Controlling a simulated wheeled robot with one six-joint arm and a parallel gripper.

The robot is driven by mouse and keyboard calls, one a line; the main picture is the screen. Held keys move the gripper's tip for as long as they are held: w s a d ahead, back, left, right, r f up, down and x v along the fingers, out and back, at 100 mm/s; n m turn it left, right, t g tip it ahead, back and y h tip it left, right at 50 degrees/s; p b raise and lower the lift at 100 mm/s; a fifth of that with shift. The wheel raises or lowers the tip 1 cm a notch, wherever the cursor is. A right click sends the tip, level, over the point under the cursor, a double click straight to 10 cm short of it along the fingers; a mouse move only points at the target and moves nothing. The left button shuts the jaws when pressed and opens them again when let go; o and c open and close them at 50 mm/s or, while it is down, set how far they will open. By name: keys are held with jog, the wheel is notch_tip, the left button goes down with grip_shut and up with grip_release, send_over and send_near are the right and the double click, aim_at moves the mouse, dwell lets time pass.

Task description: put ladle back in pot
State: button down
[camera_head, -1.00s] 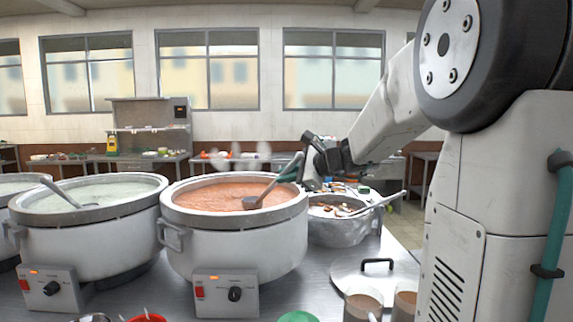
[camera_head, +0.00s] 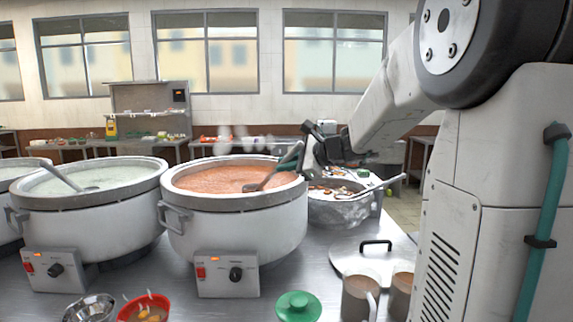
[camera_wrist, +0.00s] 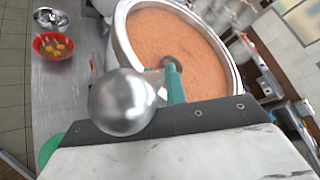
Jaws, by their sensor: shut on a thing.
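My gripper (camera_head: 308,152) is shut on the handle of a ladle (camera_head: 279,167) above the right side of the middle pot. The ladle slants down to the left, and its bowl end is at the orange-red congee inside the rim. I cannot tell how deep it sits. The white pot (camera_head: 245,222) stands on the steel counter. In the wrist view the ladle's end (camera_wrist: 172,62) shows over the congee in the pot (camera_wrist: 122,35), partly hidden by my gripper (camera_wrist: 168,88).
A pot of pale congee (camera_head: 85,215) with its own ladle stands at left. A smaller metal pot (camera_head: 340,211) with a ladle is at right. A flat lid (camera_head: 368,257), mugs (camera_head: 358,298), a green lid (camera_head: 298,307) and a red bowl (camera_head: 143,308) lie in front.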

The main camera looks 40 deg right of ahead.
jog(key=shift+f, duration=0.35)
jog(key=c, duration=1.3)
grip_release()
jog(key=shift+c, duration=0.2)
jog(key=v, duration=0.7)
jog(key=shift+s+d, duration=0.15)
jog(key=shift+s, duration=0.2)
jog(key=shift+r, duration=0.15)
